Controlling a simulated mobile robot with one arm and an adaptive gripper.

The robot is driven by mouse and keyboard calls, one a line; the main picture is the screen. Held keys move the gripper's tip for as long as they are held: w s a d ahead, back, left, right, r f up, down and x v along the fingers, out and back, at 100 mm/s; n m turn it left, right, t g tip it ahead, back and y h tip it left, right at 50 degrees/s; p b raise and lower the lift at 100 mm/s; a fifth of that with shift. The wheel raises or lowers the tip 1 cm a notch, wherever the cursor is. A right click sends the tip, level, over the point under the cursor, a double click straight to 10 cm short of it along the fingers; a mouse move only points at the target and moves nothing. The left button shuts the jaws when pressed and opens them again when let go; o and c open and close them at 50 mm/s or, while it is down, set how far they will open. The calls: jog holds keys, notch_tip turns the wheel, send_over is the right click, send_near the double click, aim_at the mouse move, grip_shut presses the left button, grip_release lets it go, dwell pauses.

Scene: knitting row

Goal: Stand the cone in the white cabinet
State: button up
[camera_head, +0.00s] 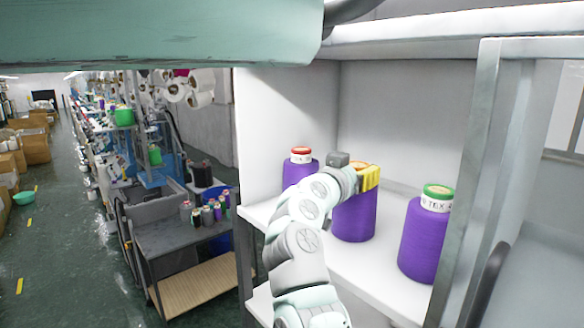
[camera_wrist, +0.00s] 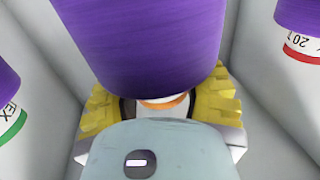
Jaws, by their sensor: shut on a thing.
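A purple cone (camera_head: 355,216) is inside the white cabinet (camera_head: 392,285), upright at or just above its shelf; I cannot tell whether its base touches. My gripper (camera_head: 368,177) has yellow fingers and is shut on the top of this cone. In the wrist view the cone (camera_wrist: 145,45) fills the upper middle, and my gripper (camera_wrist: 160,103) closes around its narrow top end from both sides. Part of the cone's top is hidden by the fingers.
A purple cone with a red-banded top (camera_head: 299,168) stands to the left, partly behind my arm. Another with a green top (camera_head: 427,235) stands to the right near the grey door frame (camera_head: 478,170). Left of the cabinet is a grey cart (camera_head: 180,238) with several small cones.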

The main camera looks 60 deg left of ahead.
jog(key=o, duration=1.3)
jog(key=shift+r+p, duration=0.15)
jog(key=shift+p, duration=0.15)
jog(key=shift+s, duration=0.25)
jog(key=shift+b+v, duration=4.95)
jog(key=shift+v, duration=0.9)
jog(key=shift+d, duration=0.1)
